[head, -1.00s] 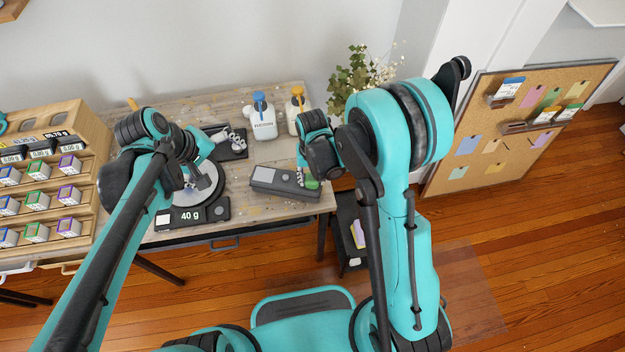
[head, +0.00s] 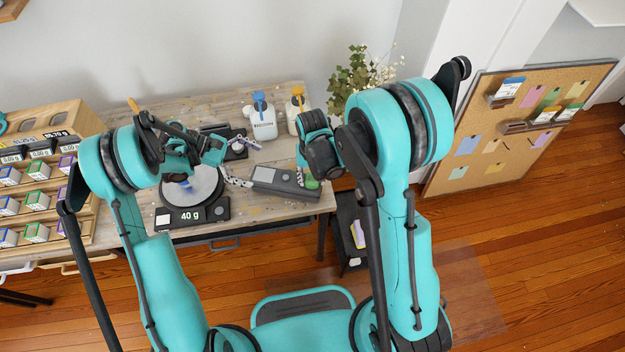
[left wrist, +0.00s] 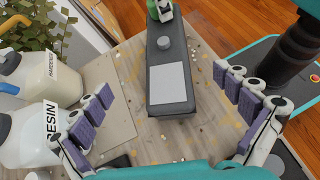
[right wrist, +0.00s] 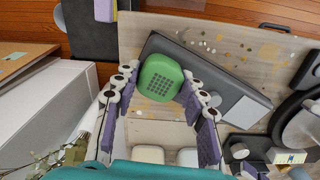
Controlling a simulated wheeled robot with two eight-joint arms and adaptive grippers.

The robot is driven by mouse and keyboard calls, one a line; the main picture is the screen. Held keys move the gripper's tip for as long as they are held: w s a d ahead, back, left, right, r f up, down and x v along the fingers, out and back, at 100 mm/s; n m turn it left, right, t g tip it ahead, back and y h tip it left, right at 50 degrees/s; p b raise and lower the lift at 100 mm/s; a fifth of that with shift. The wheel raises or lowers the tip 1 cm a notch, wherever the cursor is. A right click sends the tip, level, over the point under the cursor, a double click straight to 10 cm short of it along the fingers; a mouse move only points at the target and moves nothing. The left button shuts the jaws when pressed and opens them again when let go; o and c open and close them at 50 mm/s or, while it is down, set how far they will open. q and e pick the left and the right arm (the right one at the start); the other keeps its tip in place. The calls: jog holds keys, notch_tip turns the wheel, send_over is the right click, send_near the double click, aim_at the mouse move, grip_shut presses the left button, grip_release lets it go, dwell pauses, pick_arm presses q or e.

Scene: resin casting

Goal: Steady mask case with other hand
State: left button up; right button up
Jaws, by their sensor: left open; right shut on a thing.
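A long dark grey case (head: 275,178) with a pale panel and a round knob lies on the table; I take it for the mask case. It also shows in the left wrist view (left wrist: 170,85) and right wrist view (right wrist: 215,82). My right gripper (head: 303,177) is shut on a green rounded piece (right wrist: 160,78) with a dotted face, at the case's far right end. My left gripper (head: 248,163) is open and empty. Its spread fingers (left wrist: 163,82) face the case's left end without visible contact.
Resin (head: 263,125) and hardener (head: 293,120) pump bottles stand behind. A rack of small boxes (head: 38,170) is at the left. Bare tabletop lies in front of the case.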

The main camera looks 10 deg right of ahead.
aim_at(284, 184)
pick_arm(q)
jog(key=f, duration=0.2)
jog(key=shift+s+f+g, duration=0.25)
jog(key=shift+f+g, duration=0.05)
jog(key=shift+g, duration=0.1)
jog(key=shift+s+d+f+n+h, duration=0.15)
jog(key=shift+f+n+h, duration=0.15)
jog(key=shift+f, duration=0.1)
jog(key=x, duration=0.9)
jog(key=shift+s+d+f, duration=0.1)
jog(key=shift+s+d, duration=0.1)
jog(key=shift+d, duration=0.05)
pick_arm(e)
jog(key=shift+s, duration=0.1)
pick_arm(q)
jog(key=shift+f, duration=0.1)
jog(key=c, duration=1.1)
jog(key=shift+s, duration=0.1)
jog(key=shift+c, duration=0.5)
pick_arm(e)
jog(key=shift+c, duration=0.4)
